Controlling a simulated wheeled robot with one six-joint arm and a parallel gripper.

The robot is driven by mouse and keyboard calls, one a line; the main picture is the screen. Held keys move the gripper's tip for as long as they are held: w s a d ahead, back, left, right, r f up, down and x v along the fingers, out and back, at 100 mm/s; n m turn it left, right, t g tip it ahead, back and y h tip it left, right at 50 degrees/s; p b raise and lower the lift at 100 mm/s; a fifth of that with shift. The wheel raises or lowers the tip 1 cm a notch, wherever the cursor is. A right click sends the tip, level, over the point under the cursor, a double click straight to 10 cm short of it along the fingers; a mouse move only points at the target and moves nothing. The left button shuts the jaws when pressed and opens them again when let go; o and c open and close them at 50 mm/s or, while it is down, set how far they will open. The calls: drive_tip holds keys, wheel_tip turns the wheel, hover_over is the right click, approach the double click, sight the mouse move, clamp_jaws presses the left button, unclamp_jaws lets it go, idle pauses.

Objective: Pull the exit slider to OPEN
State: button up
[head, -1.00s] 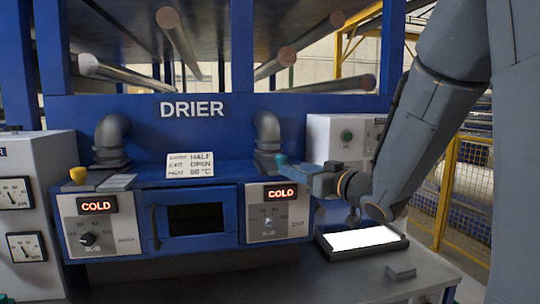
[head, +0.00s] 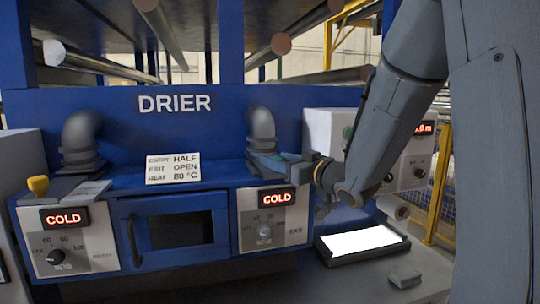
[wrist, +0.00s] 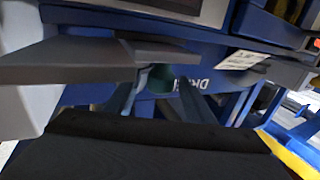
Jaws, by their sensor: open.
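My gripper (head: 268,163) is over the top of the right-hand EXIT panel (head: 270,225), beside the right grey pipe. Its two blue-grey fingers (wrist: 160,95) are open in the wrist view. A dark green knob-like thing (wrist: 166,80) shows between or just beyond them; I cannot tell whether they touch it. It seems to belong to the exit slider. A flat grey plate (wrist: 85,62) beside it may be the slider's plate. In the head view my gripper and arm hide most of this spot, so the slider's position cannot be read.
A card (head: 173,167) reads ENTRY HALF, EXIT OPEN, HEAT 80 °C. A yellow knob (head: 38,186) stands on the left panel. The right pipe (head: 262,128) rises close to my gripper. A lit tray (head: 362,243) and a small grey block (head: 405,277) are at lower right.

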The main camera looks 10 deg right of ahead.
drive_tip(key=shift+p+x, duration=0.6)
drive_tip(key=shift+x, duration=1.7)
